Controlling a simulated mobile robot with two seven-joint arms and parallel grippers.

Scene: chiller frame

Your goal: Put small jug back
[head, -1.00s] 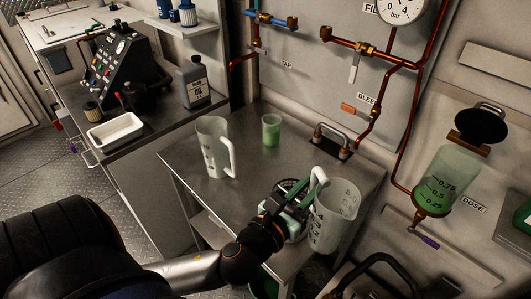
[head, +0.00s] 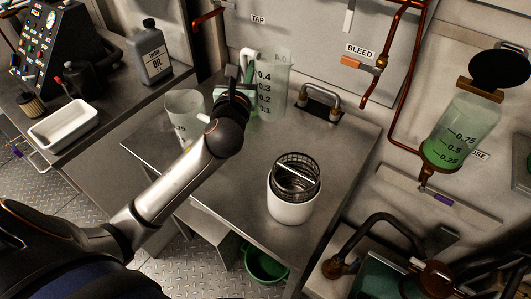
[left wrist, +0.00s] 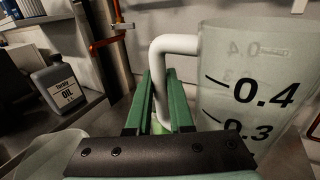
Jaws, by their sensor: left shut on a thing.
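The small jug (head: 274,88), clear with marks from 0.1 to 0.4 and a white handle, is at the back of the steel table in the head view. My left gripper (head: 232,90) is shut on its handle, left of the jug's body. In the left wrist view the green fingers (left wrist: 153,105) straddle the white handle (left wrist: 160,75), with the jug (left wrist: 250,90) on the right. The jug is about upright; I cannot tell whether its base touches the table. My right gripper is not in view.
A larger jug (head: 182,103) stands left of the held one, partly hidden by my forearm. A white pot with a mesh basket (head: 292,205) stands at the table's front. A bent metal tap (head: 322,98) is right of the jug. The table's middle right is clear.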

